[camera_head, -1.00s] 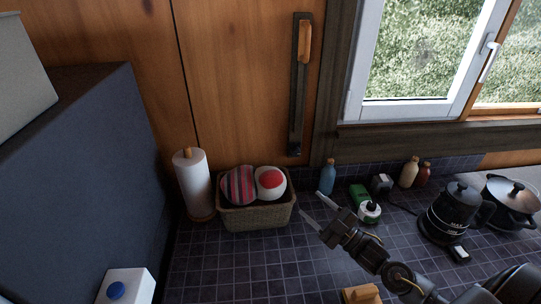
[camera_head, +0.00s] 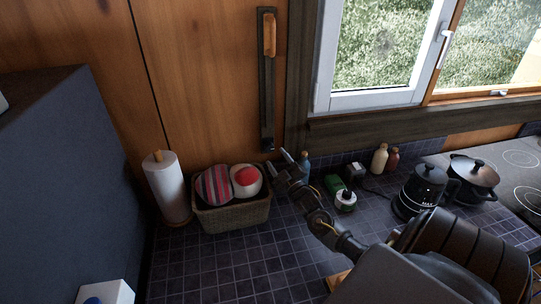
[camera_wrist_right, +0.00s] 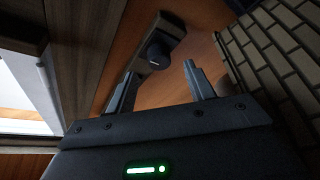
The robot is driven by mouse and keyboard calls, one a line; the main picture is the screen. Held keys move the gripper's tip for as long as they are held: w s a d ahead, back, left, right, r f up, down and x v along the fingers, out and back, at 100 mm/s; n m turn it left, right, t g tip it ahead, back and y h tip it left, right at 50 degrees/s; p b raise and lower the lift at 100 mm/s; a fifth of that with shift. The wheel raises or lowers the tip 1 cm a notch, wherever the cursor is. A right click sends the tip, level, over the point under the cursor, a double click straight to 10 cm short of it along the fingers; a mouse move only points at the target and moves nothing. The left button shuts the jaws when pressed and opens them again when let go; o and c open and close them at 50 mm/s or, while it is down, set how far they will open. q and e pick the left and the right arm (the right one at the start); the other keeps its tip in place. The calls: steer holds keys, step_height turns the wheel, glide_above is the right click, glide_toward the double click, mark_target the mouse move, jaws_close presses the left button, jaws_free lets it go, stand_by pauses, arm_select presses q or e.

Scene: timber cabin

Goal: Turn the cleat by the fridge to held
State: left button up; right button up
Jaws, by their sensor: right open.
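The cleat is a long dark upright plate (camera_head: 267,95) on the wooden wall, left of the window. Its wooden lever (camera_head: 270,35) points up at the plate's top end. In the right wrist view the plate (camera_wrist_right: 172,24) appears ahead with a dark round knob (camera_wrist_right: 160,52) at its lower end; the lever is not seen there. My right gripper (camera_head: 279,162) is open and empty, just below the plate's lower end and apart from the lever. Its two fingers (camera_wrist_right: 159,72) stand apart in the wrist view. My left gripper is not in view.
A dark grey fridge-like block (camera_head: 60,180) stands at the left. On the tiled counter are a paper roll (camera_head: 167,190), a basket (camera_head: 235,215) with two balls, bottles (camera_head: 379,160), a kettle (camera_head: 420,190) and a pot (camera_head: 473,178). The wall around the lever is clear.

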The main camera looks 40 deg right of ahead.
mark_target(271, 150)
steer(key=shift+b+x, duration=0.55)
steer(key=shift+x, duration=1.7)
steer(key=c, duration=1)
